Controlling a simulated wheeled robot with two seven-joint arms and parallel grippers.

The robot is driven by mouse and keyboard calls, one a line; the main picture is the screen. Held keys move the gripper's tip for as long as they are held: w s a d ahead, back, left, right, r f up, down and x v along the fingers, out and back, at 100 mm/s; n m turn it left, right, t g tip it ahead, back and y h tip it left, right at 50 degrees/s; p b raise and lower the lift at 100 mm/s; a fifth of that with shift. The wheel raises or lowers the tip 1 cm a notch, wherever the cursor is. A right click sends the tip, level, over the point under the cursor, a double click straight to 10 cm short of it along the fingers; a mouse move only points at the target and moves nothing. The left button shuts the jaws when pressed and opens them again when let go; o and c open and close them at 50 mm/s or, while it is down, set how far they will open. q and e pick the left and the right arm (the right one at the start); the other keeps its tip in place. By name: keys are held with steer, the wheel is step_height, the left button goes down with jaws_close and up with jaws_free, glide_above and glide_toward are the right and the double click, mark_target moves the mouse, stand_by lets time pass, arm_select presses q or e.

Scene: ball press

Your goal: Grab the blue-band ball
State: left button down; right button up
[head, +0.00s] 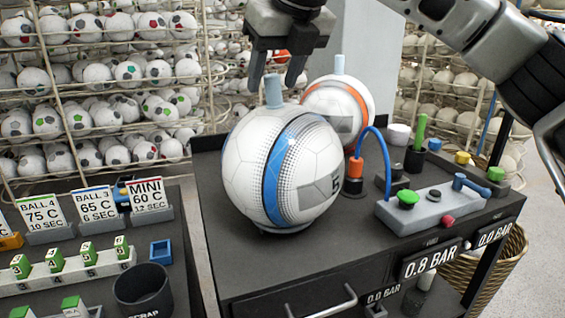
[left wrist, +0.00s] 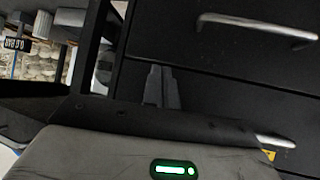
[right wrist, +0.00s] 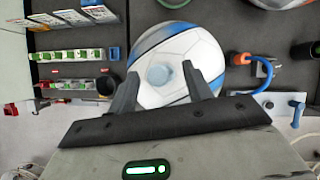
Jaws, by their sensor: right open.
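The blue-band ball (head: 283,165) is white with a blue stripe and a pale blue peg (head: 273,91) on top. It sits on the dark cart top in the head view. My right gripper (head: 276,82) is open, pointing down over the ball, its fingertips on either side of the peg's upper part. In the right wrist view the ball (right wrist: 190,62) lies beneath the fingers, and the peg (right wrist: 159,76) shows between them. My left gripper (left wrist: 161,70) is shut and empty in front of dark drawers; it is not in the head view.
An orange-band ball (head: 340,100) with its own peg stands close behind. A blue hose (head: 386,150) and a grey control box (head: 430,208) are to the right. Label cards (head: 97,203) and a scrap cup (head: 143,290) are on the left table. Ball racks fill the background.

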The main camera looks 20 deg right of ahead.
jaws_close()
steer(key=shift+r, duration=0.1)
